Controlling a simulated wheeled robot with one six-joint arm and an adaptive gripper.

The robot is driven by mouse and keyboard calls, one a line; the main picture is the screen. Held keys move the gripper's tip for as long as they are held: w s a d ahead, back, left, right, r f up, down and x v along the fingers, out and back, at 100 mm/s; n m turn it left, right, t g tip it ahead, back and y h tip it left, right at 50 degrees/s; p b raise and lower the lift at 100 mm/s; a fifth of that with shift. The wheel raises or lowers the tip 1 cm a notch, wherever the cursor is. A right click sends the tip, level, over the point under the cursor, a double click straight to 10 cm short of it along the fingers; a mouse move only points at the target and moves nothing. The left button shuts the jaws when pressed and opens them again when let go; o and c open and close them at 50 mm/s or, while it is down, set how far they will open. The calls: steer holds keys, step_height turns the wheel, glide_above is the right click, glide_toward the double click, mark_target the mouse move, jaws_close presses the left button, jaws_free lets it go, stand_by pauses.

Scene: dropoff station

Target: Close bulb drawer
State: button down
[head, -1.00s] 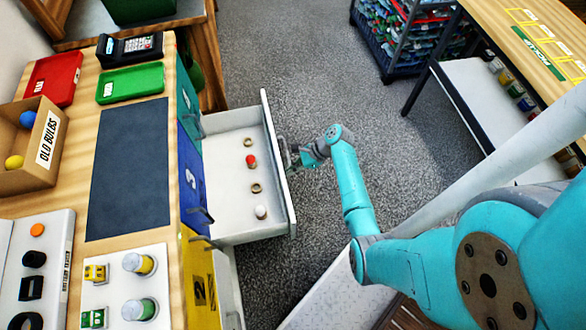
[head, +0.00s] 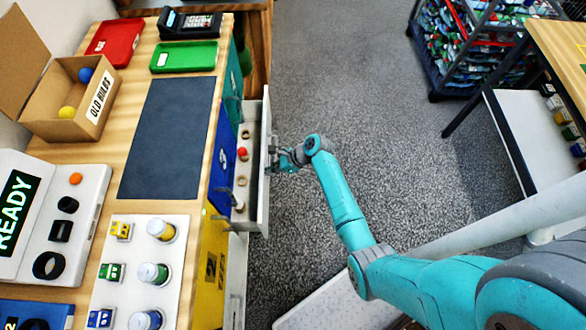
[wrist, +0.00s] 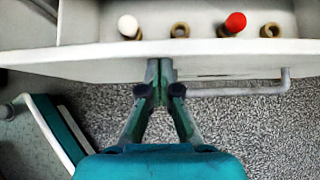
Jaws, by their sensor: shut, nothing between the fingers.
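The white bulb drawer (head: 263,185) sticks out a short way from the blue-fronted part of the cabinet in the head view. Inside it are a red bulb (head: 242,152), a white bulb (head: 238,205) and a few brass sockets. My gripper (head: 274,157) is at the outer face of the drawer front, fingers shut with nothing between them. In the wrist view the shut fingertips (wrist: 159,66) press against or lie very close to the drawer front (wrist: 100,62), beside its grey handle (wrist: 240,90). The white bulb (wrist: 128,25) and red bulb (wrist: 234,23) stand upright behind the front.
The counter above the drawer holds an old bulbs box (head: 75,105), a green tray (head: 184,56), a red tray (head: 115,40) and a READY panel (head: 18,213). A loaded rack (head: 480,50) and a table stand at right. The grey floor between is clear.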

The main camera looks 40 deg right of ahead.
steer(key=w+a, duration=0.6)
steer(key=a, duration=0.3)
steer(key=shift+w+a+r, duration=0.1)
steer(key=shift+w+r, duration=0.05)
